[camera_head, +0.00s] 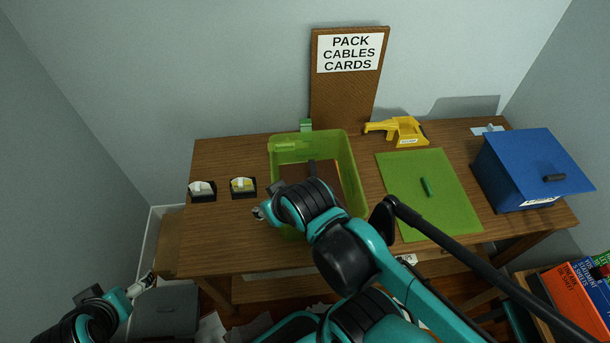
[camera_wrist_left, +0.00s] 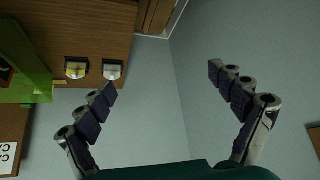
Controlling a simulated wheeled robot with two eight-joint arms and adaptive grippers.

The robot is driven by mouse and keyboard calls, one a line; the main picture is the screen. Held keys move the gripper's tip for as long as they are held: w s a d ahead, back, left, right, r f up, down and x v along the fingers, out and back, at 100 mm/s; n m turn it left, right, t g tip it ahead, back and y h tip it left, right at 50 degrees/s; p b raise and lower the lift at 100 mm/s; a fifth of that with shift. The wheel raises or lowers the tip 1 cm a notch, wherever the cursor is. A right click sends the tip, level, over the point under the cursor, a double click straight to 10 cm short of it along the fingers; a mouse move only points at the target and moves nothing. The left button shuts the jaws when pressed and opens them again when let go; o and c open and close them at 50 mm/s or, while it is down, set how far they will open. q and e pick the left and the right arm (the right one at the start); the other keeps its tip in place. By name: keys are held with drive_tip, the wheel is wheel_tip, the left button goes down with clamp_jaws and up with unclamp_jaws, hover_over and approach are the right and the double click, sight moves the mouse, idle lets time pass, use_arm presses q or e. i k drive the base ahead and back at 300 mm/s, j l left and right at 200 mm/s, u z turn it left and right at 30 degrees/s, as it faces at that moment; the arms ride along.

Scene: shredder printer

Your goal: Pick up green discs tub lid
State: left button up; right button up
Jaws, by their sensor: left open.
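The green lid (camera_head: 430,205), a flat panel with a small dark green handle, lies on the table to the right of the open green tub (camera_head: 345,160). The tub's near part is hidden behind my right arm. It also shows in the left wrist view (camera_wrist_left: 25,65). My left gripper (camera_head: 143,283) is low at the left, off the table and far from the lid. In the left wrist view it is open and empty (camera_wrist_left: 161,82). My right gripper (camera_head: 262,212) is near the tub's left front corner, mostly hidden by its own arm.
A blue box (camera_head: 515,165) with a dark handle stands to the lid's right. A yellow tool (camera_head: 400,130) lies behind the lid. Two small black holders (camera_head: 243,188) sit left of the tub. A sign board (camera_head: 345,95) stands at the back. My right arm crosses in front.

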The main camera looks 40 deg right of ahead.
sight(426, 180)
drive_tip(key=z, duration=2.4)
